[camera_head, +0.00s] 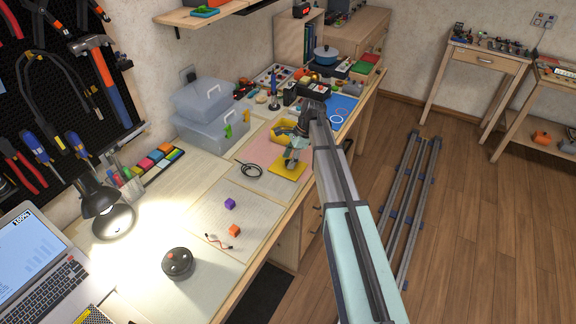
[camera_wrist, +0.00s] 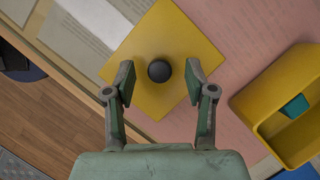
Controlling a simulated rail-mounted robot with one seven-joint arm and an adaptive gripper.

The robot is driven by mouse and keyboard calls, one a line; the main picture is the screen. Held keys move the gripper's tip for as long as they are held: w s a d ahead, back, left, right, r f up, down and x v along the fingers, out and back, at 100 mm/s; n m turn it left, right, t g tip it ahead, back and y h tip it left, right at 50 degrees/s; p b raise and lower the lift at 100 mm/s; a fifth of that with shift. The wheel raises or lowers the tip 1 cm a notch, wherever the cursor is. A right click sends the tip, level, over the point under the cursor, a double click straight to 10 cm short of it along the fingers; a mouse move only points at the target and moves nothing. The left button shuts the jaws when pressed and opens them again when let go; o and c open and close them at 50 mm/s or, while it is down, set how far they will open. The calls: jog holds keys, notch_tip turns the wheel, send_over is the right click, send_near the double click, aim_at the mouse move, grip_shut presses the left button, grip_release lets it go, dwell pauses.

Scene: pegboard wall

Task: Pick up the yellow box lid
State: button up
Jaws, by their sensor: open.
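The yellow box lid (camera_wrist: 165,35) is a flat square with a dark round knob (camera_wrist: 159,71) at its middle. In the wrist view it lies on the worktop below my gripper (camera_wrist: 159,82). The gripper is open, with one finger on each side of the knob and visible gaps to it. The open yellow box (camera_wrist: 270,122) is to the right in the wrist view and holds a teal piece (camera_wrist: 294,106).
A black cable coil (camera_head: 250,170) lies left of the lid. A purple cube (camera_head: 230,203) and an orange cube (camera_head: 234,230) lie nearer on the worktop. Clear plastic bins (camera_head: 212,134) stand by the wall. The worktop's front edge (camera_wrist: 72,70) is close to the lid.

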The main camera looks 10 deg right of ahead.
jog(key=shift+x, duration=0.95)
grip_shut()
